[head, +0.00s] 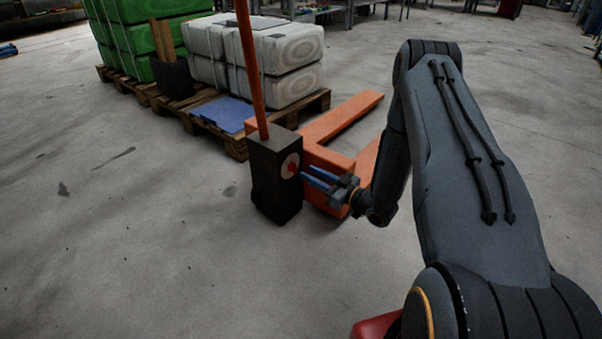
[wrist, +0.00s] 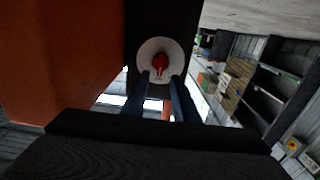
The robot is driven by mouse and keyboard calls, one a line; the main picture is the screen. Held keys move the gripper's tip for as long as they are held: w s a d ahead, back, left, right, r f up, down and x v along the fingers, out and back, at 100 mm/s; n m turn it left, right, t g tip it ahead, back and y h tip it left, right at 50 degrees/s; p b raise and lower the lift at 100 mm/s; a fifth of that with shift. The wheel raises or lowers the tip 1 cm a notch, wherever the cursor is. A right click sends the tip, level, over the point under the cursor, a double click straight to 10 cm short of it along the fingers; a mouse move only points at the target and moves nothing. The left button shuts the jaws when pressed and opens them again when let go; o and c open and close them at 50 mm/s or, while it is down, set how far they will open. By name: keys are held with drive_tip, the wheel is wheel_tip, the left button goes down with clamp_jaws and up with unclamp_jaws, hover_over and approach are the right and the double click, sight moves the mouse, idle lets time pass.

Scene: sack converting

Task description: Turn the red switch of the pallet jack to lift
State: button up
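The pallet jack (head: 331,118) is orange, with a dark upright box (head: 272,185) at its front and an orange handle rising from it. On the box's right side is a round pale dial with the red switch (head: 291,168) at its centre. In the wrist view the red switch (wrist: 160,65) sits on the pale disc, just beyond my fingertips. My gripper (head: 309,179) points at the dial from the right. In the wrist view its two blue fingers (wrist: 160,80) are apart, with a gap between them below the switch. I cannot tell whether the fingertips touch the dial.
Wooden pallets (head: 236,146) behind the jack carry white sacks (head: 297,72), green bundles (head: 137,38) and a blue sheet (head: 222,113). The concrete floor (head: 120,240) at the left and front is clear. Shelving (wrist: 275,90) shows at the right of the wrist view.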

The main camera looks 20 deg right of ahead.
sight(294, 168)
drive_tip(key=b+x, duration=0.1)
drive_tip(key=x, duration=0.3)
drive_tip(key=shift+w+a+b, duration=0.2)
drive_tip(key=shift+w+b, duration=0.1)
clamp_jaws()
